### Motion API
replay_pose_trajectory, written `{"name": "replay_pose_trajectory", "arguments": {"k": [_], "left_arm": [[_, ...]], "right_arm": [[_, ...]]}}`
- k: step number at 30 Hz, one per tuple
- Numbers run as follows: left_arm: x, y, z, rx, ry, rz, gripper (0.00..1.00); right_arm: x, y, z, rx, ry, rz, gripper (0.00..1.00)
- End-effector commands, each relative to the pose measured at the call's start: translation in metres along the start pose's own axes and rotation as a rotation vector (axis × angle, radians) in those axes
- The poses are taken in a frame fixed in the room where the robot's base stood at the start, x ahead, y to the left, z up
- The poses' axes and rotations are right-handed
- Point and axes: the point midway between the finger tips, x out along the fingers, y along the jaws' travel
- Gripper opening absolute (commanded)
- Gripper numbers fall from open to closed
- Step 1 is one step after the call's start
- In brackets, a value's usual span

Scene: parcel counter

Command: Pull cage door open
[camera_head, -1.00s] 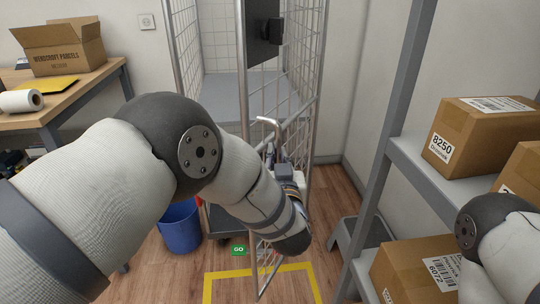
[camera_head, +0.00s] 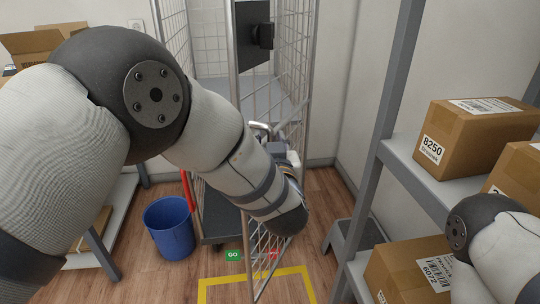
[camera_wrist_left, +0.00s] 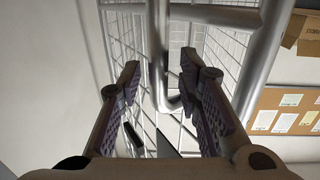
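The cage door (camera_head: 291,84) is a wire mesh panel in a metal tube frame. In the head view it stands swung out towards me, its near lower corner over the yellow floor marking. A metal handle bar (camera_head: 259,126) bends out near its edge. My left gripper (camera_head: 281,150) is beside this handle, largely hidden behind my forearm. In the left wrist view the gripper (camera_wrist_left: 158,78) has its fingers apart, with the curved bar (camera_wrist_left: 160,55) between them and gaps at both sides. My right arm is at the lower right; its gripper is out of view.
A black plate (camera_head: 252,35) sits high on the door. Shelving (camera_head: 405,163) with cartons (camera_head: 470,140) is close on the right. A bench is at left.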

Motion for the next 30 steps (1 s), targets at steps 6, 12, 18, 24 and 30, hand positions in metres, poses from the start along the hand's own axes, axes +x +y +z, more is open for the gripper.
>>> {"name": "replay_pose_trajectory", "arguments": {"k": [6, 12, 18, 24, 30], "left_arm": [[0.003, 0.000, -0.054, -0.002, 0.051, -0.004, 0.33], [0.002, -0.001, -0.064, 0.000, 0.057, -0.004, 0.33], [-0.007, 0.004, -0.030, 0.007, -0.035, 0.010, 0.33], [-0.020, 0.017, -0.030, 0.005, -0.035, 0.011, 0.33], [-0.033, 0.031, -0.027, 0.005, -0.037, 0.012, 0.33]], "right_arm": [[-0.002, 0.000, -0.001, 0.000, 0.005, 0.000, 0.40], [-0.004, 0.000, -0.002, 0.000, 0.012, -0.001, 0.40], [-0.007, 0.000, -0.004, 0.000, 0.019, -0.001, 0.40], [-0.012, 0.000, -0.006, 0.000, 0.033, -0.002, 0.40], [-0.015, 0.000, -0.008, 0.000, 0.041, -0.002, 0.40]]}}
